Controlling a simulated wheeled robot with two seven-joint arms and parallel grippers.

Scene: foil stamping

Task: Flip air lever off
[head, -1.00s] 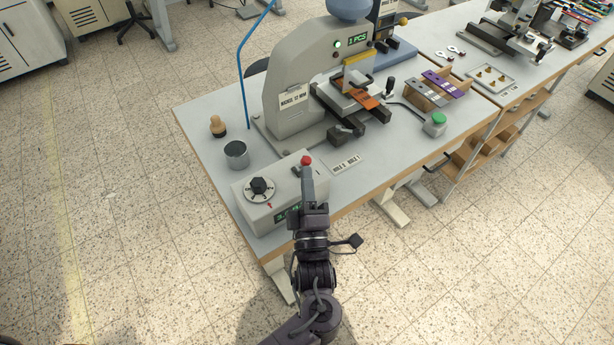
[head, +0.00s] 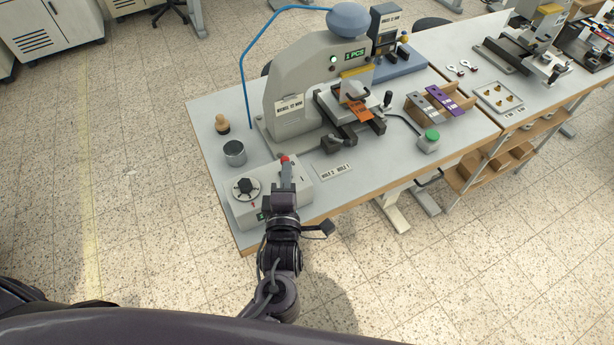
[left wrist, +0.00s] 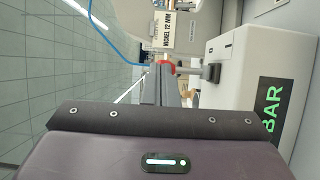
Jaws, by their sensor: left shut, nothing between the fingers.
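The air lever has a red knob (head: 284,158) and stands on the pale control box (head: 300,195) at the front left of the bench. In the left wrist view, the red knob (left wrist: 166,64) shows just beyond my fingertips, and its dark grey stem (left wrist: 208,73) runs right to the box (left wrist: 225,90). My left gripper (head: 286,170) is shut and empty, over the box at the knob. Its fingers (left wrist: 166,85) hide part of the lever, and I cannot tell whether they touch it. My right gripper is not in view.
The box carries a black dial (head: 245,187) and a green display (left wrist: 270,110). A grey cup (head: 234,153) and a wooden-handled stamp (head: 222,124) stand behind it. The stamping press (head: 290,90) is at the back. A label plate (head: 335,171) lies right of the box.

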